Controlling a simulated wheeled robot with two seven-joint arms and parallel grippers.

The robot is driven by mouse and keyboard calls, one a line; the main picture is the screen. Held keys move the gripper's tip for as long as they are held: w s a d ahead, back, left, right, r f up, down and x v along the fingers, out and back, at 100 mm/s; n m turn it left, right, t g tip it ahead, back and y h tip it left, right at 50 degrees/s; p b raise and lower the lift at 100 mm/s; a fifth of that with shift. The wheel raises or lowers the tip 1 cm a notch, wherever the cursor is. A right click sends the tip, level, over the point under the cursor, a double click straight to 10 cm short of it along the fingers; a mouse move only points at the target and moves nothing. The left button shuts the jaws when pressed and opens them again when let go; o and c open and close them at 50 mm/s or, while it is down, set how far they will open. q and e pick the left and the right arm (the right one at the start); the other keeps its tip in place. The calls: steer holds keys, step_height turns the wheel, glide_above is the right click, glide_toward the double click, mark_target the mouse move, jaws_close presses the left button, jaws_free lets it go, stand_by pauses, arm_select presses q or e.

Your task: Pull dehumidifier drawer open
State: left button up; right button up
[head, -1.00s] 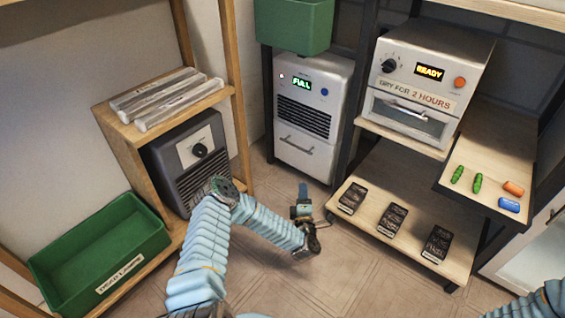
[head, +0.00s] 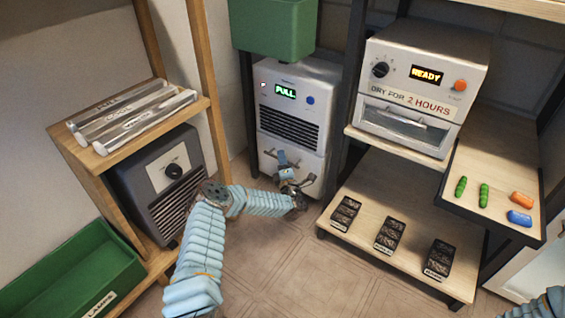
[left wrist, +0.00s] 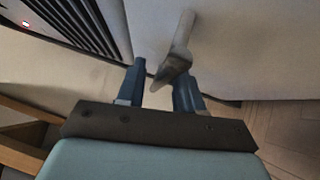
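The dehumidifier (head: 292,100) is a white unit with a green lit display and black vent slats. Its drawer front (head: 312,163) is below the slats, partly hidden by my left gripper (head: 284,160). In the left wrist view the drawer handle (left wrist: 181,38) is a pale bar on the white drawer front (left wrist: 230,45). The handle's near end lies between the two blue fingertips of my left gripper (left wrist: 160,82), closer to the right finger. A gap shows beside the left finger, so the gripper is open. The drawer looks shut. My right gripper is out of view.
A green bin (head: 272,30) hangs above the dehumidifier. A wooden rack (head: 80,165) and grey heater-like box (head: 165,180) stand left. A dark-framed rack (head: 370,250) with black packets and an oven (head: 420,90) stands close on the right. The floor (head: 260,260) in front is clear.

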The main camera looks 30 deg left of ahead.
arm_select(q)
steer(key=shift+c, duration=0.2)
jaws_close()
